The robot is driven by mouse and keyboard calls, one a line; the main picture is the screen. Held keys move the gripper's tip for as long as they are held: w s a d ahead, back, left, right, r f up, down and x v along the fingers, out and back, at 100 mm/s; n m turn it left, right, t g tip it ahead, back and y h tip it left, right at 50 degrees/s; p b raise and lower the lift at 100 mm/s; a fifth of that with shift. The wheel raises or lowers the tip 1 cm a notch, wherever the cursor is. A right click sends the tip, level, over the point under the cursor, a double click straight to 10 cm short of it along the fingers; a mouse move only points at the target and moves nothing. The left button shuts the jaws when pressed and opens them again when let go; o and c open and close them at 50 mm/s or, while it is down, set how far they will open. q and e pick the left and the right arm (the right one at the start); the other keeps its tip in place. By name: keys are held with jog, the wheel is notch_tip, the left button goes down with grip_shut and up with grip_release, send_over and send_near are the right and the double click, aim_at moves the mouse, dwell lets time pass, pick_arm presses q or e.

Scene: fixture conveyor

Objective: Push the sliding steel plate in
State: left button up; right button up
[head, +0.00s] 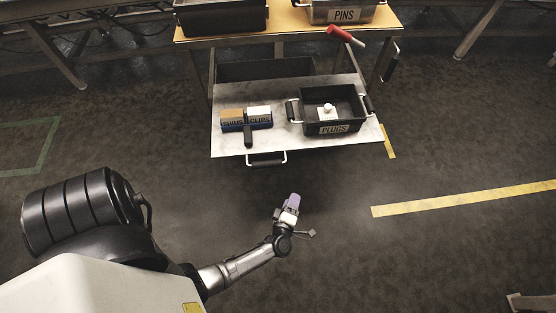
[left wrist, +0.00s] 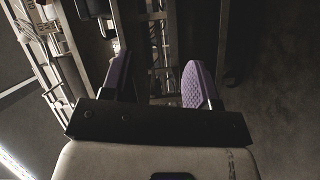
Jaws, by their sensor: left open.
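My right gripper does not show.
The wooden bench top (head: 290,25) above the plate carries a black bin and a bin labelled PINS (head: 344,14). A red-handled tool (head: 344,35) lies at its front right edge. The floor in front of the plate is clear, with a yellow line (head: 460,198) at the right.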

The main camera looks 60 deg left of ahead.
aim_at(268, 164)
pick_arm(q)
jog(key=s+a+r+n+g+y, duration=0.4)
jog(key=s+r+n+y, duration=0.15)
jog(key=n+y, duration=0.2)
jog(key=shift+n, duration=0.35)
jog(key=x, duration=0.4)
jog(key=f+b+x, duration=0.1)
jog(key=x, duration=0.2)
jog(key=b+x, duration=0.1)
jog(key=x, duration=0.3)
jog(key=shift+a+f, duration=0.1)
jog(key=shift+a, duration=0.45)
jog(key=shift+b+x, duration=0.4)
jog(key=shift+x, duration=0.6)
jog(key=shift+c, duration=0.4)
grip_shut()
